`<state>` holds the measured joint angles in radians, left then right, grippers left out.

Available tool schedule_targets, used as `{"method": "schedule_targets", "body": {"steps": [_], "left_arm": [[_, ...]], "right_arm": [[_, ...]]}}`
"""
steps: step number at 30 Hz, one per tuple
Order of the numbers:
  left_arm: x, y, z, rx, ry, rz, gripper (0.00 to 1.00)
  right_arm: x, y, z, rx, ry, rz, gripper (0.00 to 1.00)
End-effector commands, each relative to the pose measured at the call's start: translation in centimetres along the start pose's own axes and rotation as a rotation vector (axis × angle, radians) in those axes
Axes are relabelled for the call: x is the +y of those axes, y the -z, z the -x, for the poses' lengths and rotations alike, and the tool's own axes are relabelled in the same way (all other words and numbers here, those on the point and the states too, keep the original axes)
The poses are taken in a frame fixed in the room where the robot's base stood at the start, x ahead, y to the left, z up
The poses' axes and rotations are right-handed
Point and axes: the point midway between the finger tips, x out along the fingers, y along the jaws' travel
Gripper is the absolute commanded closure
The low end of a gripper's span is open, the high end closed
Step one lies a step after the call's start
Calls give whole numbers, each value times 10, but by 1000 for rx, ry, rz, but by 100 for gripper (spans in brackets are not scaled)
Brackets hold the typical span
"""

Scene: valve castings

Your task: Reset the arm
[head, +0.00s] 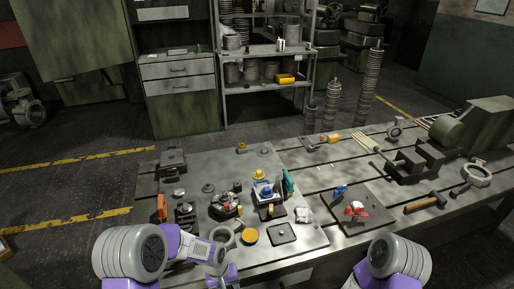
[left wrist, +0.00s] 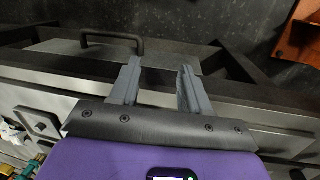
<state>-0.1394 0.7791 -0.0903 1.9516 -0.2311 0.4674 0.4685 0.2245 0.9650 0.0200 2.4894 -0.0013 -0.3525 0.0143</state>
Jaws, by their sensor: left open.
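My left arm (head: 190,245) comes in from the left at the near edge of the workbench in the head view. Its gripper cannot be made out clearly there. In the left wrist view my left gripper (left wrist: 160,70) shows two grey fingers spread apart with nothing between them. Beyond the fingers are the grey bench front and a black bar handle (left wrist: 112,38). I cannot tell how far the fingers are from them. Part of my right arm (head: 390,262) shows at the bottom right of the head view, but its gripper is out of frame.
The metal workbench (head: 300,240) holds valve parts, a blue and white casting (head: 265,190), a red-handled valve (head: 355,209), a yellow round part (head: 249,235) and a hammer (head: 425,202). A shelf (head: 265,88) stands behind. In the wrist view an orange object (left wrist: 300,38) is at upper right.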

Motion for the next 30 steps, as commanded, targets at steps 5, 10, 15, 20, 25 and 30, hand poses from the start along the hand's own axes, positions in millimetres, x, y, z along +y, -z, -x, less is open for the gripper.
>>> {"method": "schedule_targets", "body": {"steps": [5,10,15,20,25,30], "left_arm": [[-20,-53,-53,-28,-95,4,53],[-38,-114,-89,-9,-170,30,53],[-48,-149,-98,21,-188,44,53],[-50,-156,-99,34,-189,45,53],[-50,-156,-99,35,-189,45,53],[-50,-156,-99,35,-189,45,53]], "right_arm": [[0,-1,0,-1,0,0,100],[0,0,0,-1,0,0,100],[0,0,0,-1,0,0,100],[0,-1,0,-1,0,0,100],[0,-1,0,-1,0,0,100],[0,-1,0,-1,0,0,100]]}}
